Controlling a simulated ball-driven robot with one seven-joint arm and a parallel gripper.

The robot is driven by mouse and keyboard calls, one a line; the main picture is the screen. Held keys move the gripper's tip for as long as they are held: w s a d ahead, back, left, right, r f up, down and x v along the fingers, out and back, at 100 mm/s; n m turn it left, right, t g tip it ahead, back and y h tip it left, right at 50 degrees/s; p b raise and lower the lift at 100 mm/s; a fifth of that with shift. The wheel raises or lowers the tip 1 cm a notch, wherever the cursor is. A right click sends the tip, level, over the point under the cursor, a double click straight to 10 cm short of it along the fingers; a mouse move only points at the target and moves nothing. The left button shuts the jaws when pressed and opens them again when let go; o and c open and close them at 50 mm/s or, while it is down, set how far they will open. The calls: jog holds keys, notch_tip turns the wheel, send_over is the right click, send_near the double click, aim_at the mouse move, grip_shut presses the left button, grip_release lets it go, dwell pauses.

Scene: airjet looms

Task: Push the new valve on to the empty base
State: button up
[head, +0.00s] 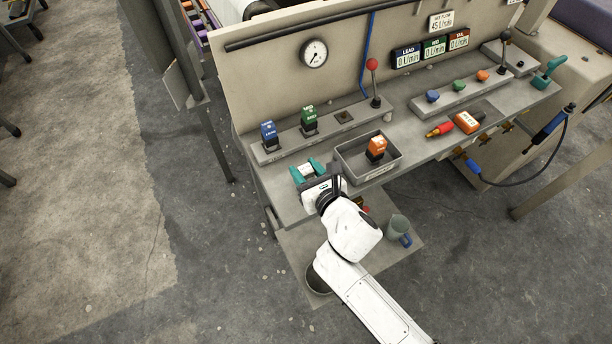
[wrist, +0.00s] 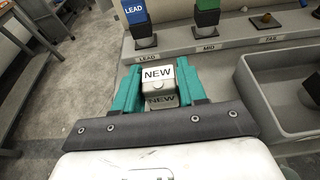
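The new valve (wrist: 158,76) is a small pale block marked NEW on two faces. It is at the left part of the bench, between the teal fingers of my gripper (wrist: 160,88); it also shows small in the head view (head: 306,170). The fingers lie close along both its sides; whether they press on it I cannot tell. A blue valve (head: 268,131) and a green valve (head: 309,116) stand on the other two bases.
A grey tray (head: 348,168) holding an orange valve (head: 376,146) stands right of my gripper. A red-knobbed lever (head: 374,82) rises right of the empty base. An orange tool (head: 466,122) and a red-and-yellow tool (head: 440,130) lie further right. A mug (head: 398,229) stands below the bench.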

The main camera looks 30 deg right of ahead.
jog(key=c, duration=0.6)
jog(key=shift+r, duration=0.2)
jog(key=shift+r, duration=0.3)
notch_tip(320, 180, up, 2)
jog(key=shift+a+r+p, duration=0.1)
jog(key=shift+r+p, duration=0.15)
jog(key=shift+p, duration=0.4)
jog(key=s+r, duration=0.3)
jog(key=s, duration=0.1)
jog(key=s+r, duration=0.3)
jog(key=s, duration=0.2)
jog(key=s+r, duration=0.3)
jog(key=s, duration=0.2)
jog(key=shift+a+r, duration=0.1)
jog(key=shift+r, duration=0.2)
